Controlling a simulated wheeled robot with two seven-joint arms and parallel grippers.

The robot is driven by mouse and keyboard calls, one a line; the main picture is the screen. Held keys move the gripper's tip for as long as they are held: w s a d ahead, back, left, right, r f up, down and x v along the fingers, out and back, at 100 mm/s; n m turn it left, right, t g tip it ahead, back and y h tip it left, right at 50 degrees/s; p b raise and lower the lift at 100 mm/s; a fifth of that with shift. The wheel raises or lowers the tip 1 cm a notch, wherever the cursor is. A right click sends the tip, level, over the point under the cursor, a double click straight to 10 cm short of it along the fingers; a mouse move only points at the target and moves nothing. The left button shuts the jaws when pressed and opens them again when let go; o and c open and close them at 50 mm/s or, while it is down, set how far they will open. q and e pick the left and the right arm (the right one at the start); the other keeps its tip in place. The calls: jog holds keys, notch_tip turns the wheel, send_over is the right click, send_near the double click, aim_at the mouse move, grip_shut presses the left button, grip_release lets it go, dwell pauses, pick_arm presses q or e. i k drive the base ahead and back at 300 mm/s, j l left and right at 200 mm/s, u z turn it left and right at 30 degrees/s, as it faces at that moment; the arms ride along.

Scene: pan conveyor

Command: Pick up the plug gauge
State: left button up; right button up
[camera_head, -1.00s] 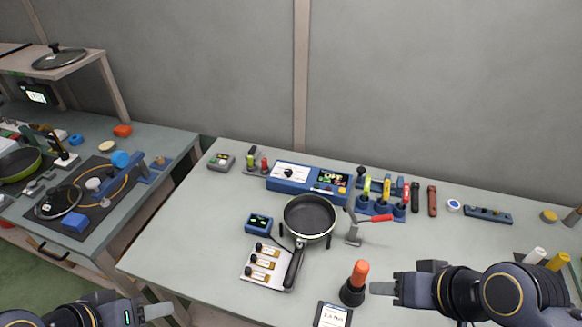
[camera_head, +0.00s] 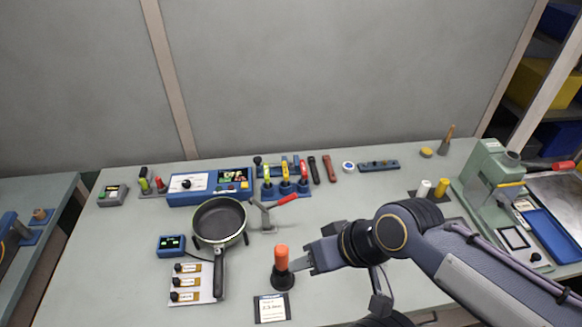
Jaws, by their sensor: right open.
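The orange-handled piece standing upright in a round black base looks like the plug gauge (camera_head: 281,258). It is near the front middle of the grey table, just behind a small label card (camera_head: 271,308). My right gripper (camera_head: 299,263) comes in from the right, with its fingertips just right of the orange handle and pointing left at it. It is open and holds nothing. I cannot tell whether a fingertip touches the handle. My left gripper is out of view.
A black pan (camera_head: 220,222) and a white panel with several labelled slots (camera_head: 189,297) are to the left. A toggle clamp with a red handle (camera_head: 267,217) stands behind. A blue tool rack (camera_head: 287,191) is farther back. A green press (camera_head: 490,180) is at the right.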

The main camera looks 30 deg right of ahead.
aim_at(159, 183)
jog(key=i+j, duration=0.1)
jog(key=j, duration=0.2)
jog(key=i+j, duration=0.1)
jog(key=j, duration=0.2)
jog(key=i+j, duration=0.1)
jog(key=j, duration=0.25)
jog(key=i+j+z, duration=0.1)
jog(key=j+z, duration=0.2)
jog(key=z, duration=0.15)
jog(key=j+z, duration=0.3)
jog(key=z, duration=1.35)
